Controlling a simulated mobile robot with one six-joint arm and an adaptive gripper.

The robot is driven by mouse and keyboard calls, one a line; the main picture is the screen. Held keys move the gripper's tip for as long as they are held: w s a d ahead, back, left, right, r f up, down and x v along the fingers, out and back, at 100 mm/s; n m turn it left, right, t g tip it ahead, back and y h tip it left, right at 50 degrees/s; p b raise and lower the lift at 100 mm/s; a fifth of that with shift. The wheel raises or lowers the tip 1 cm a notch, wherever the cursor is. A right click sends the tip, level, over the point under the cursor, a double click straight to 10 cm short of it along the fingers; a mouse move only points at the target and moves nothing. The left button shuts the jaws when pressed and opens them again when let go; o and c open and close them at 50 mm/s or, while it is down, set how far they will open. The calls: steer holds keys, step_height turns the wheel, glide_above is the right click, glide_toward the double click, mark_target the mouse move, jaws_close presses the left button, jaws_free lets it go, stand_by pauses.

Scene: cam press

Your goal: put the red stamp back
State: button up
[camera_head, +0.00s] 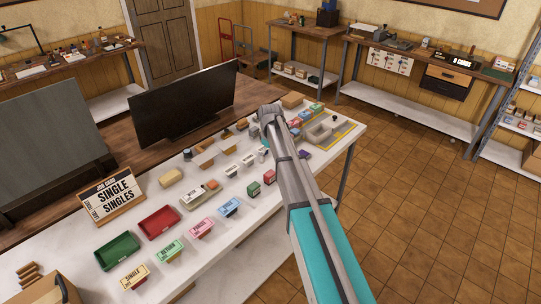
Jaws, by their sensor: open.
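A small red block (269,177), which looks like the red stamp, stands on the white table top beside a green block (254,189). The marking on it is too small to read. My arm reaches in from the lower right across the table. My gripper (264,149) is at its far end, low over the back part of the table and beyond the red block. It is open, and I see nothing held in it, though the arm hides much of it.
A red tray (158,223) and a green tray (117,251) lie at the front left, near several labelled card holders. A sign (112,197) and a dark monitor (184,103) stand behind. A grey fixture (321,134) sits at the right end, inside yellow marking. Tiled floor is clear to the right.

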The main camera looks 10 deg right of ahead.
steer(key=shift+r, duration=0.4)
stand_by(0.4)
steer(key=s+m, duration=0.7)
steer(key=s, duration=2.2)
